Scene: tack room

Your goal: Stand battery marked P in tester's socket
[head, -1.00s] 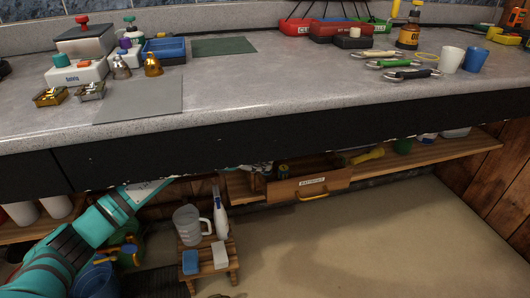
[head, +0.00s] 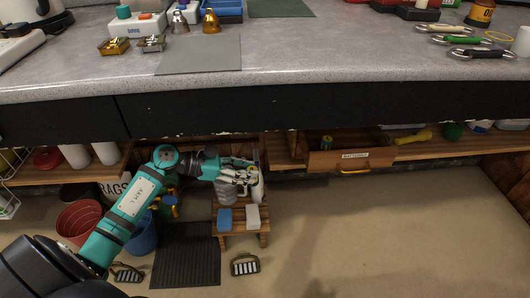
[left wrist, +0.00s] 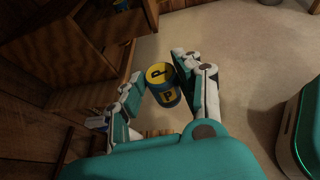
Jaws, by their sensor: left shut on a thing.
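The battery marked P (left wrist: 162,86), a yellow and dark blue cylinder, shows in the left wrist view between the fingers of my left gripper (left wrist: 160,92). The gripper is shut on it. In the head view my left gripper (head: 240,170) is below the counter, above a small wooden stool; the battery cannot be made out there. My right gripper is not in view.
An open wooden drawer (head: 350,160) with a label juts out under the counter, with a dark cylinder (head: 327,143) in it. The stool (head: 238,220) bears blue and white blocks. A grey mat (head: 198,55) lies on the counter. The floor at right is clear.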

